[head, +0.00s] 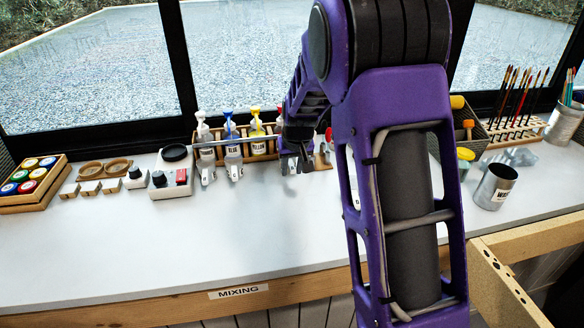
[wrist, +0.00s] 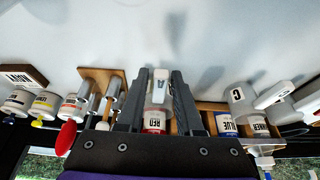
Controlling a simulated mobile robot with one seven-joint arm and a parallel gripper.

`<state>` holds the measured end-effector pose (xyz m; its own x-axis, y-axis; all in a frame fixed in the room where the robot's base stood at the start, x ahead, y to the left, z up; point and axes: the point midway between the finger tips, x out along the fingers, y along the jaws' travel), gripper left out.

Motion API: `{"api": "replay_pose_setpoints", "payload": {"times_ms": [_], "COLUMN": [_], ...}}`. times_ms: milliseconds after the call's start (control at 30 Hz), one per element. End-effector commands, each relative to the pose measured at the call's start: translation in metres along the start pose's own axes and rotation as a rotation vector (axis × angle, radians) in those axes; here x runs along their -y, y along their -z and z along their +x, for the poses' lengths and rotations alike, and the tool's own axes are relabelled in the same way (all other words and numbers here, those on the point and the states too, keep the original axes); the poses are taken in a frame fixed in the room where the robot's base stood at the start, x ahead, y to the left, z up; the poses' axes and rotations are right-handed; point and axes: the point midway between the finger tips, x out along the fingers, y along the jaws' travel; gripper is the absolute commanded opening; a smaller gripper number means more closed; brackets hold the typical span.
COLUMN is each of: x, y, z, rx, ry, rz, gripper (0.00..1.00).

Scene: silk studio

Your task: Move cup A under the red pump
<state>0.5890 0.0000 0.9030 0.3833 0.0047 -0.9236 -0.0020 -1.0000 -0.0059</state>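Cup A (wrist: 160,88), a small clear cup with a white part marked A, stands between the two fingers of my gripper (wrist: 160,78) in the wrist view. The bottle labelled RED (wrist: 153,122) is directly behind cup A in that view; its pump top is hidden. The fingers lie close on both sides of the cup, but I cannot tell whether they press on it. In the head view my gripper (head: 296,160) is at the right part of the pump rack (head: 211,153), and my arm hides most of the red pump.
Other pumps stand left of my gripper: blue (head: 231,130), yellow (head: 257,125) and a white-topped one (head: 203,130). Cup C (wrist: 241,98) and another clear cup stand in front of the rack. A metal can (head: 495,187) is at right. The front counter is clear.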

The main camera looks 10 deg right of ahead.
Motion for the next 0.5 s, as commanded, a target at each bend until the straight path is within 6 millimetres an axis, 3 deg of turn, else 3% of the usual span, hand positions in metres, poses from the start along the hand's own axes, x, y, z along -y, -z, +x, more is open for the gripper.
{"api": "replay_pose_setpoints", "payload": {"times_ms": [100,367,500], "x": [0.000,0.000,0.000], "y": [0.000,0.000,0.001], "z": [0.000,-0.001,-0.011], "rx": [0.000,0.001,-0.002], "ry": [0.000,0.000,0.000], "rz": [0.000,0.000,0.000], "gripper": [0.54,0.54,0.54]}}
